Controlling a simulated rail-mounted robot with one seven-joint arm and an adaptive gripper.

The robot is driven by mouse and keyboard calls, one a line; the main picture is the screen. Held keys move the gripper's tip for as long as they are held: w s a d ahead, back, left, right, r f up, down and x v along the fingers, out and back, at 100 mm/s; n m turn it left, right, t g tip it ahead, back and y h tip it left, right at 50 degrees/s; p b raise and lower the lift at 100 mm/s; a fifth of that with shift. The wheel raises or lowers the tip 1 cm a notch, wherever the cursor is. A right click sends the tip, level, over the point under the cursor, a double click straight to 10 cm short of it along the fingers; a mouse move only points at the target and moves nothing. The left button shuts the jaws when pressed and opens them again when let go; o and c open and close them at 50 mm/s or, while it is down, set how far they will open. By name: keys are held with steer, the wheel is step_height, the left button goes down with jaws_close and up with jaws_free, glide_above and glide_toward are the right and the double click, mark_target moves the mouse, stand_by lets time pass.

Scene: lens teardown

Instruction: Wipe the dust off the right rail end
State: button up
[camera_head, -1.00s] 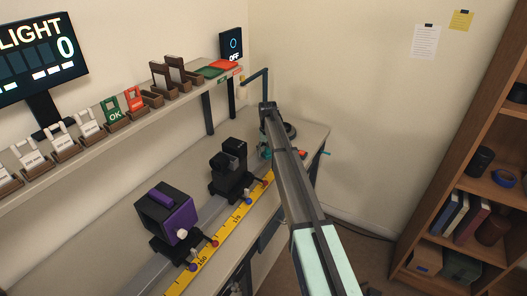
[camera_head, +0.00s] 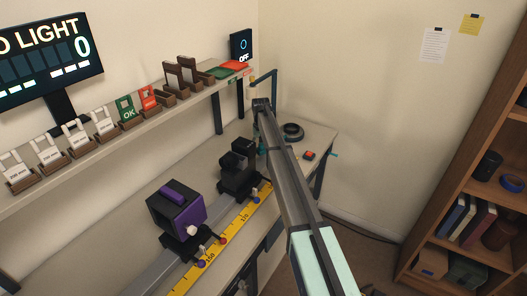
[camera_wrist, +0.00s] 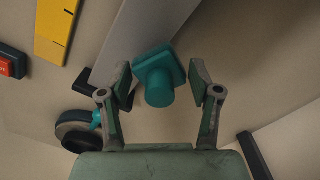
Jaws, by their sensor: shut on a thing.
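A teal wiping block with a round knob handle (camera_wrist: 160,88) is held between the fingertips of my gripper (camera_wrist: 161,76) in the wrist view. The block lies over the end of the grey rail (camera_wrist: 140,38), which runs up and away in that view. I cannot tell whether it touches the rail. In the head view the rail (camera_head: 150,283) runs along the bench, and my arm hides its far right end, the block and most of the gripper. No dust can be made out.
A yellow ruler (camera_head: 232,222) runs beside the rail. A purple-black box (camera_head: 176,211) and a black mount (camera_head: 237,172) sit on the rail. A dark ring (camera_head: 293,132) and a red button (camera_head: 309,155) lie near the bench's right end. A shelf with several holders runs behind.

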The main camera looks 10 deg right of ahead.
steer(key=shift+s+d+r+p, duration=0.1)
steer(key=shift+r+p, duration=1)
steer(key=shift+r, duration=2.35)
